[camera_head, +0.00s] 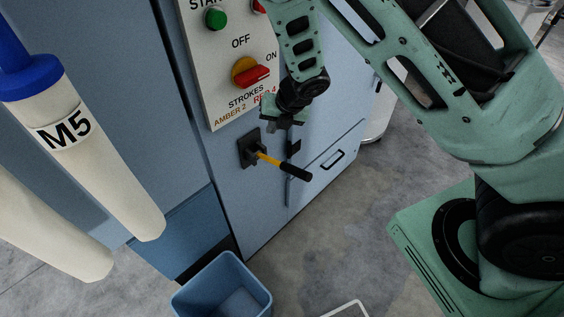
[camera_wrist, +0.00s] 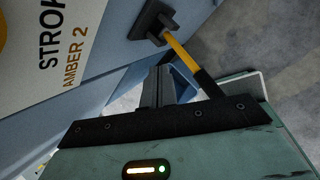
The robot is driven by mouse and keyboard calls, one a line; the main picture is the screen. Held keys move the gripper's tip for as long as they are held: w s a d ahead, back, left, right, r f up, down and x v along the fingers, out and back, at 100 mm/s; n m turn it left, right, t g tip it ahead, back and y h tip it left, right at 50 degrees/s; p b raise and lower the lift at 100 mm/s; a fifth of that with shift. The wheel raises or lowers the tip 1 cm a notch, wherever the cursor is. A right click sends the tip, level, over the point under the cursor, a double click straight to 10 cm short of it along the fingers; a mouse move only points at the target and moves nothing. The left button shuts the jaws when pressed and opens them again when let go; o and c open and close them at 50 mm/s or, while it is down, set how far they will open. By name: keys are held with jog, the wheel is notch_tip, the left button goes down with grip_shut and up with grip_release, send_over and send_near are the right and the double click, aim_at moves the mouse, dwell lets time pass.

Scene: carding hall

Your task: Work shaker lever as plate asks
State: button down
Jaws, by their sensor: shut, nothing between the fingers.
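The shaker lever (camera_head: 268,158) has a yellow shaft and black grip. It sticks out from a black mount (camera_head: 249,148) on the blue machine, sloping down to the right. In the wrist view the lever (camera_wrist: 182,52) passes right of my fingers, its grip partly hidden behind my gripper body. The plate (camera_head: 225,62) above reads "STROKES", "AMBER 2" and, partly covered, "RED 4"; it also shows in the wrist view (camera_wrist: 40,75). My gripper (camera_head: 282,118) is shut and empty, just above the lever. In the wrist view its fingers (camera_wrist: 164,78) are together, apart from the shaft.
The panel holds a green button (camera_head: 215,18), a partly cut-off red button, and a yellow rotary switch (camera_head: 250,73) with a red handle pointing right, near "ON". A blue bin (camera_head: 222,285) stands below. Pale cylinders, one marked "M5" (camera_head: 65,133), hang at left. Floor at right is partly clear.

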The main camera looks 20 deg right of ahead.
jog(key=b, duration=0.6)
send_over(276, 160)
jog(key=s, duration=0.1)
jog(key=f, duration=0.6)
jog(key=shift+d+f, duration=0.35)
jog(key=shift+s+d+f+b, duration=0.1)
jog(key=shift+s+f+b, duration=0.3)
jog(key=shift+b, duration=0.3)
jog(key=shift+w+f, duration=0.1)
jog(key=shift+f, duration=0.05)
jog(key=shift+f+b, duration=0.3)
jog(key=shift+b, duration=0.15)
